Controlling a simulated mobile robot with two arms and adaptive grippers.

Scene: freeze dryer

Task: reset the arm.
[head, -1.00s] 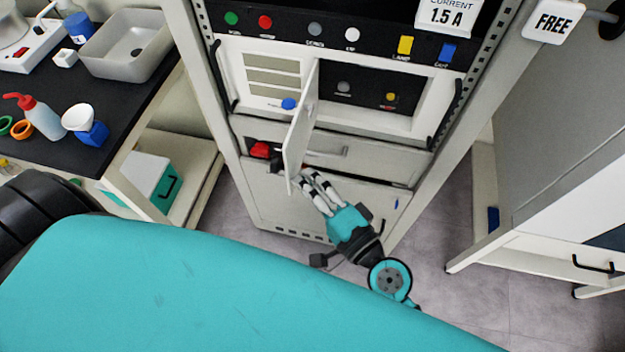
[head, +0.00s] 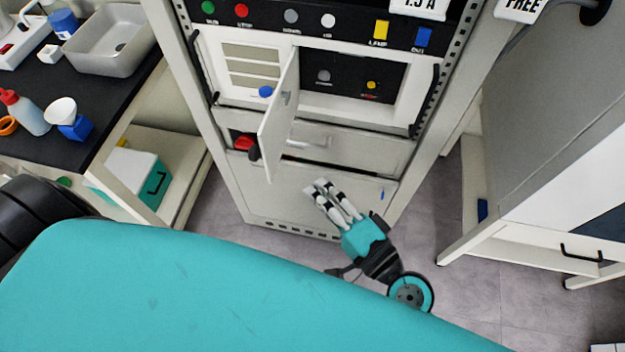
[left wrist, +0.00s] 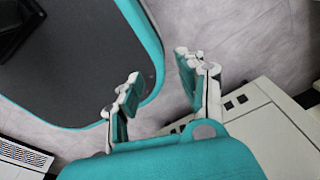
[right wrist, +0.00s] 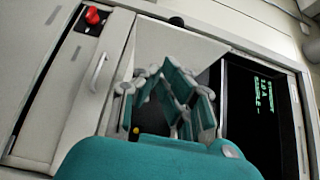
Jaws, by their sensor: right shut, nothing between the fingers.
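My right gripper (head: 318,188) is in front of the lower panel of the freeze dryer (head: 290,195), below the open small door (head: 279,105). Its fingers are together and empty, with a gap between them and the door. In the right wrist view the fingers (right wrist: 178,72) meet at the tips, with the door and a dark screen behind them. My left gripper is hidden in the head view.
The small door stands out from the cabinet front. A red knob (head: 243,142) sits left of it. A grey-white cabinet (head: 560,150) stands at right. Floor shows between them.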

